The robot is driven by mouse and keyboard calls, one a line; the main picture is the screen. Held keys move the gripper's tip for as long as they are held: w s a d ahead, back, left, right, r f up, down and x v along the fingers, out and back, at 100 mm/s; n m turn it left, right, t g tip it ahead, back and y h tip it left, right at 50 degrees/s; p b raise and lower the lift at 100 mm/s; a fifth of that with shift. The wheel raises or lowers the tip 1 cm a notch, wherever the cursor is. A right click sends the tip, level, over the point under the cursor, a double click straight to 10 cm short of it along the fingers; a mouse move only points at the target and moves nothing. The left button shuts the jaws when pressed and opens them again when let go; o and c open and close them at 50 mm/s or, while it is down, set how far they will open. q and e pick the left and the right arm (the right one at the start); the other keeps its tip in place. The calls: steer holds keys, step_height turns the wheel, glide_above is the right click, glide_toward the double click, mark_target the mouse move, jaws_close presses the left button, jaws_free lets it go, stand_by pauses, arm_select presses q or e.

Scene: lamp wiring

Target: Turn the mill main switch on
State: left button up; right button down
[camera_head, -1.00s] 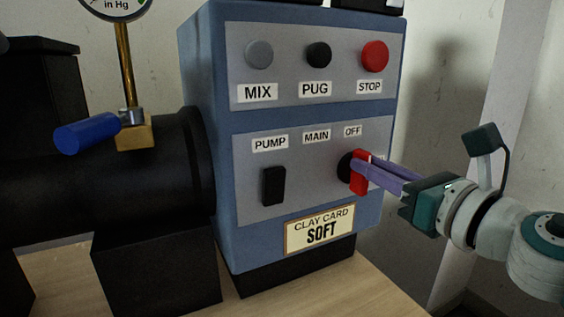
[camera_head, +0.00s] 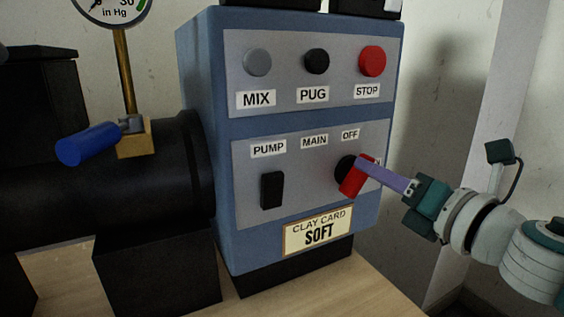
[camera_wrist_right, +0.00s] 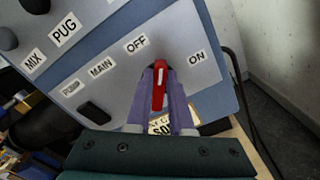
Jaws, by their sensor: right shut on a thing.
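The main switch is a rotary switch with a red handle (camera_head: 355,180) on a round black base, on the lower panel of the blue control box (camera_head: 200,130). The handle is tilted, its top leaning right toward the partly covered ON label. The OFF label (camera_head: 350,135) is above it, with the MAIN label (camera_head: 314,141) to the left. My right gripper (camera_head: 364,167) reaches in from the right, its purple fingers shut on the red handle. In the right wrist view the handle (camera_wrist_right: 158,88) sits between the two fingers, and the ON label (camera_wrist_right: 196,57) is readable. My left gripper is not in view.
A black pump rocker (camera_head: 272,190) is left of the switch. Grey, black and red buttons, the red one STOP (camera_head: 372,61), are above. A clay card (camera_head: 318,231) is just below. A blue-handled valve (camera_head: 85,145) and gauge are at left. Free room is at right.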

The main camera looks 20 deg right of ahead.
steer(key=m, duration=0.3)
steer(key=f+m+p, duration=0.1)
steer(key=m, duration=0.6)
steer(key=shift+d+f+m+p, duration=0.15)
steer(key=shift+d+m+p, duration=0.15)
steer(key=shift+d+p, duration=0.1)
steer(key=shift+m, duration=0.3)
steer(key=c, duration=0.8)
jaws_free()
steer(key=s+p, duration=0.1)
steer(key=s, duration=0.9)
steer(key=shift+d, duration=0.35)
